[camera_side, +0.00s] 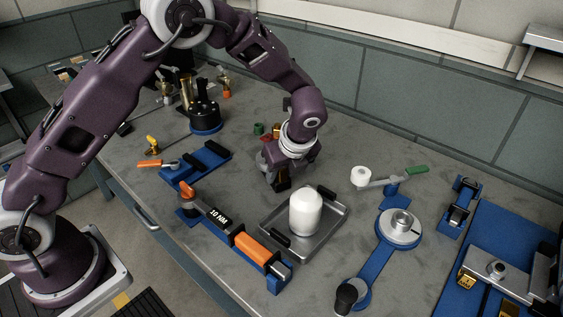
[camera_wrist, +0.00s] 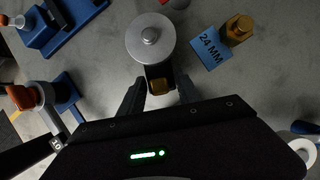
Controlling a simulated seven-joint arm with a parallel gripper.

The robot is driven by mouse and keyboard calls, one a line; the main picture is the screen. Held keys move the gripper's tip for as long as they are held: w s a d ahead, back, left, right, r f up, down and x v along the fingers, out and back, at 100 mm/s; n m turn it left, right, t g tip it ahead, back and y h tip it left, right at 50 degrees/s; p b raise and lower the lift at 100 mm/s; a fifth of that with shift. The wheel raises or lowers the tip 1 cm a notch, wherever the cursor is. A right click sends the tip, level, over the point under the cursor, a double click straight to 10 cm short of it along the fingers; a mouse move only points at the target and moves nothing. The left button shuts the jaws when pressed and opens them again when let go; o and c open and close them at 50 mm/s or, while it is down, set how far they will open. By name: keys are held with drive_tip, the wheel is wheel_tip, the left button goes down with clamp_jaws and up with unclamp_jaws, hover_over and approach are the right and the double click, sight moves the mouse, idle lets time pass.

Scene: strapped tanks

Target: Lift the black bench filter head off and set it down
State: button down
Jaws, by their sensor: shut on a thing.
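My gripper (camera_side: 282,180) is in the side view at the middle of the bench, behind the steel tray. In the wrist view its fingers (camera_wrist: 160,95) are on both sides of a dark block with a brass-coloured piece (camera_wrist: 159,86), and they are shut on it. A round silver disc with a small knob (camera_wrist: 150,40) shows just beyond the block and seems joined to it. I cannot tell for certain that this is the black bench filter head. The side view mostly hides it behind my wrist, and its height above the bench is unclear.
A white domed tank (camera_side: 305,212) stands in the steel tray (camera_side: 335,232). An orange-handled torque wrench (camera_side: 256,250) lies in front. A blue stand with a silver hub (camera_side: 399,226) is to the right. Brass fittings (camera_wrist: 238,28) and a 24 MM label (camera_wrist: 211,47) are close by.

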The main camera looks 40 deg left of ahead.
drive_tip(key=shift+f, duration=0.2)
drive_tip(key=c, duration=0.8)
unclamp_jaws()
drive_tip(key=shift+o, duration=0.2)
drive_tip(key=v, duration=0.7)
